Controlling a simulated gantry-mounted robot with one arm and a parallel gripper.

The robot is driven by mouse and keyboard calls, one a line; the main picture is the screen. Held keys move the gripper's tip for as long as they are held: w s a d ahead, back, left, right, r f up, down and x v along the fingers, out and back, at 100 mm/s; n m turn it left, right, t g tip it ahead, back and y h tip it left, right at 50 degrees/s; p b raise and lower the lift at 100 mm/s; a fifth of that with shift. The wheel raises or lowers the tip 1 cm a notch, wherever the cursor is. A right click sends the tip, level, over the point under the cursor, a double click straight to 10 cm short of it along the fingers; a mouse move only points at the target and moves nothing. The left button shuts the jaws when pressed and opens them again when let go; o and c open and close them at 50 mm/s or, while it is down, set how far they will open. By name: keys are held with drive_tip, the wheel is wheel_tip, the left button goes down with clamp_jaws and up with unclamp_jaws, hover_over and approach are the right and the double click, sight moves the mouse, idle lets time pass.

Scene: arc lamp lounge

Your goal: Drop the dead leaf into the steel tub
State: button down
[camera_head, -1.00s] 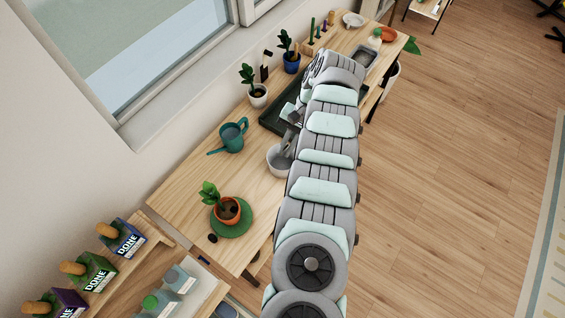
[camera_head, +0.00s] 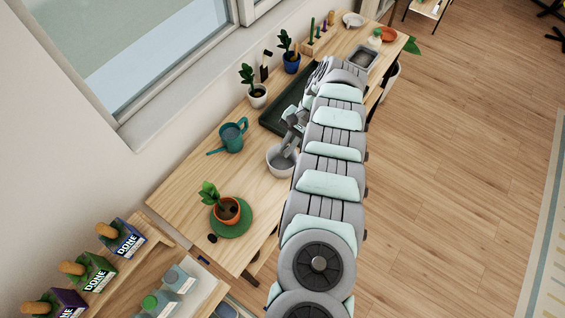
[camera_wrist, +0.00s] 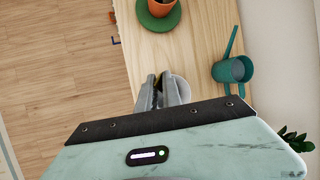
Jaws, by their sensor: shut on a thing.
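My gripper (camera_head: 284,151) points down over a round light-grey pot (camera_head: 271,165) near the bench's front edge. In the wrist view my gripper (camera_wrist: 160,80) has its fingers close together, with a small brownish-yellow bit (camera_wrist: 158,82) between the tips. This looks like the dead leaf, but it is mostly hidden. The grey pot also shows in the wrist view (camera_wrist: 186,90), just beside and behind the fingers. A rectangular grey metal tub (camera_head: 364,56), which looks like the steel tub, stands at the far end of the bench, away from my gripper.
A teal watering can (camera_head: 232,138) and an orange potted plant on a green saucer (camera_head: 236,232) stand nearby. A dark tray (camera_head: 272,119) lies beyond the gripper. Small potted plants (camera_head: 258,97) line the window side. My arm hides part of the bench's front.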

drive_tip(key=shift+s+f, duration=0.15)
drive_tip(key=shift+f, duration=0.05)
drive_tip(key=shift+w+f+m, duration=0.3)
drive_tip(key=shift+w+m, duration=0.1)
drive_tip(key=shift+w, duration=0.15)
drive_tip(key=shift+f+m+t, duration=0.25)
drive_tip(key=shift+m+t, duration=0.05)
